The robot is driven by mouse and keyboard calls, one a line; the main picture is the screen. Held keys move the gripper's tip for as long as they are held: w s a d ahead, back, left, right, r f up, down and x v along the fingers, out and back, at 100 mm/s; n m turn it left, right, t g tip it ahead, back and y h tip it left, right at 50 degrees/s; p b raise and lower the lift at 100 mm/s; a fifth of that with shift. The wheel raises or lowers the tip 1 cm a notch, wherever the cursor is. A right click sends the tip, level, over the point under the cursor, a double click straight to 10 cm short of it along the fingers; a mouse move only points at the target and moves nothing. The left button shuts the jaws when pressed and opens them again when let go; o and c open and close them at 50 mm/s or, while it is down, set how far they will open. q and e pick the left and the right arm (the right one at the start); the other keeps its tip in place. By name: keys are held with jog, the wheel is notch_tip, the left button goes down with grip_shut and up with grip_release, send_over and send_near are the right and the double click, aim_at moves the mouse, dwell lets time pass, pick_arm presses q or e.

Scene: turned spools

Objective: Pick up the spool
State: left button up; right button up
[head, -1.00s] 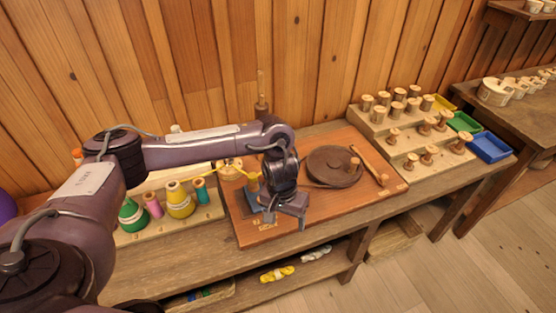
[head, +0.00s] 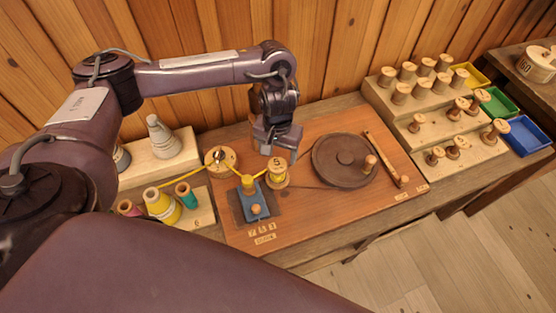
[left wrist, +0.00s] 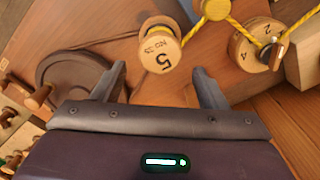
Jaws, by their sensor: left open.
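A wooden spool marked 5 (head: 277,173) with yellow thread stands on the reddish-brown winding board (head: 322,229) in the head view. It also shows in the left wrist view (left wrist: 159,50), its numbered end facing the camera. My left gripper (head: 280,152) is open and empty, just above and behind the spool in the head view. In the left wrist view the two fingers (left wrist: 159,80) stand apart, with the spool's end between and beyond their tips. I see no contact. My right gripper is not in view.
A blue block with a yellow guide (head: 256,204) stands left of the spool, beside a numbered wooden disc (head: 220,161); yellow thread links them. A dark crank wheel (head: 343,160) is to the right. Stepped racks (head: 416,145) of spools and coloured trays stand farther right.

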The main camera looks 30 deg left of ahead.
aim_at(277, 164)
pick_arm(q)
jog(key=f, duration=0.1)
jog(key=f+b, duration=0.1)
jog(key=f, duration=0.1)
jog(key=shift+s+d, duration=0.15)
jog(key=shift+s, duration=0.25)
notch_tip(277, 164, down, 4)
jog(key=shift+w+r+b, duration=0.1)
jog(key=shift+w+b, duration=0.05)
jog(key=shift+b, duration=0.55)
jog(key=shift+f, duration=0.25)
jog(key=shift+r, duration=0.1)
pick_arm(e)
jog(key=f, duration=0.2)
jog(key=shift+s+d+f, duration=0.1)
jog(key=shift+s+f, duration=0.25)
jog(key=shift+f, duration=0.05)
pick_arm(q)
jog(key=shift+c, duration=1.2)
jog(key=c, duration=0.6)
jog(key=shift+c, duration=0.2)
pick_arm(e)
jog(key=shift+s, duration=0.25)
